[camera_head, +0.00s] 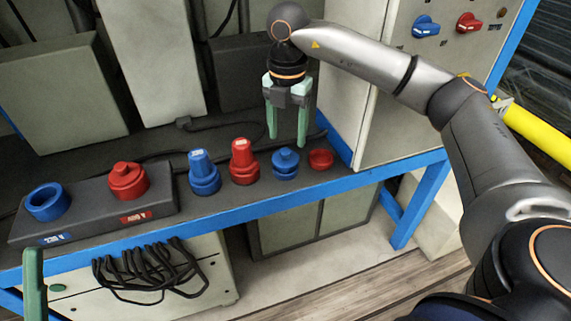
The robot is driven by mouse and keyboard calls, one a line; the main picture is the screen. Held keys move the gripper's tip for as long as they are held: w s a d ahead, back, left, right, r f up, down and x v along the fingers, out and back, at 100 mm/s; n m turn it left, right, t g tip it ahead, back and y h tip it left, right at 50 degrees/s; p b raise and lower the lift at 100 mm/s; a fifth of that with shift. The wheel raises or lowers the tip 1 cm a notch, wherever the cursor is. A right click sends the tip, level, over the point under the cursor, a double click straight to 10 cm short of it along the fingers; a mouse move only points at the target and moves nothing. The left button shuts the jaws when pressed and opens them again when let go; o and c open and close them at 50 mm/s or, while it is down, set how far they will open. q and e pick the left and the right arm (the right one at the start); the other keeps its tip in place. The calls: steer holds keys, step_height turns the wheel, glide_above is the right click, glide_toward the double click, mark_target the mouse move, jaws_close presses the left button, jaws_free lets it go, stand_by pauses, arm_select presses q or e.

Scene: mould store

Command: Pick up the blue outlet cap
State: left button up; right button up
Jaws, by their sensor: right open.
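Two blue pieces stand loose on the dark shelf: a tall stepped one (204,173) and a short, flanged one (286,164) farther right. I cannot tell for certain which is the outlet cap. My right gripper (287,138) points down with its green fingers apart and nothing between them. In the picture it is just above the short blue piece, apparently without touching it. One green finger of my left gripper (33,285) shows at the lower left edge; the rest is out of frame.
A tall red piece (243,162) and a low red piece (321,159) flank the short blue one. A dark block (90,216) at left holds a blue ring (48,202) and a red stepped piece (128,181). A grey control cabinet (405,90) stands right.

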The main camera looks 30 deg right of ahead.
mark_target(286, 151)
step_height(286, 151, down, 5)
steer(key=shift+w+a+r+b, duration=0.1)
steer(key=shift+r+b, duration=0.1)
steer(key=shift+b, duration=0.8)
steer(key=shift+r, duration=0.1)
jaws_close()
